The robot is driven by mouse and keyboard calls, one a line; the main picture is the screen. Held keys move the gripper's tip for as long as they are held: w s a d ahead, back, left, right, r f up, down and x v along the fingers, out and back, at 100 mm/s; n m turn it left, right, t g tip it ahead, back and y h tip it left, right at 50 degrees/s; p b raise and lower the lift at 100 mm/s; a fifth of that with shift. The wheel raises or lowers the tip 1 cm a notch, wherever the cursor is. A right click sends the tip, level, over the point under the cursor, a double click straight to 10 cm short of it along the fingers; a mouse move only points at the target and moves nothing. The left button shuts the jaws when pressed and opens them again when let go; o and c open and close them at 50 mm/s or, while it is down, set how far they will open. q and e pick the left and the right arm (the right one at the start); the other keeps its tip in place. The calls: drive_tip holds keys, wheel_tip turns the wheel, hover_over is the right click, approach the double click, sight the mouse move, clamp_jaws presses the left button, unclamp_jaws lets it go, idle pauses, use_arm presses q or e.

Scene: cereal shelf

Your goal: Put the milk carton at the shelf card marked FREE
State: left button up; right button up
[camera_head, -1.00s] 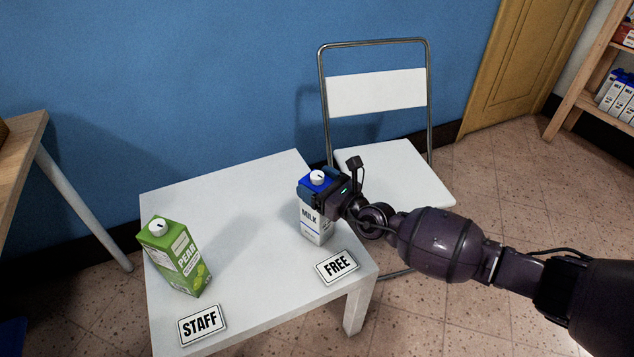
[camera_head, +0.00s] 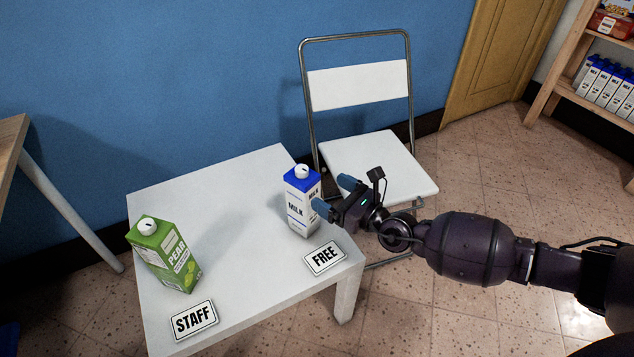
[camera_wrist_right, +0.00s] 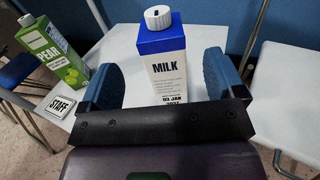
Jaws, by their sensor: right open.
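In the right wrist view the milk carton (camera_wrist_right: 168,62) stands ahead, between the two blue fingers (camera_wrist_right: 162,82), with gaps on both sides. My left gripper is not in view.
A green pear carton (camera_head: 165,255) stands on the table's left side behind the STAFF card (camera_head: 194,320). A white folding chair (camera_head: 378,165) stands behind the table to the right. A shelf (camera_head: 590,98) with several milk cartons is at far right.

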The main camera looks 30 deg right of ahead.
drive_tip(key=shift+v, duration=1.5)
use_arm(q)
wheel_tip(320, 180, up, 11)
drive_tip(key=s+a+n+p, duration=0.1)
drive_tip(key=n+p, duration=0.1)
drive_tip(key=p, duration=1.6)
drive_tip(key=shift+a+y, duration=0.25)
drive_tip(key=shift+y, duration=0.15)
use_arm(e)
drive_tip(key=s+r+n+g+h, duration=0.2)
drive_tip(key=s+r+n+h, duration=0.1)
drive_tip(key=s+n, duration=1.3)
drive_tip(key=s+r+n+g+h, duration=0.3)
drive_tip(key=s+r+n+h, duration=0.1)
drive_tip(key=s+n, duration=1.2)
drive_tip(key=s+a+r, duration=0.1)
drive_tip(key=s, duration=0.4)
drive_tip(key=shift+s, duration=0.25)
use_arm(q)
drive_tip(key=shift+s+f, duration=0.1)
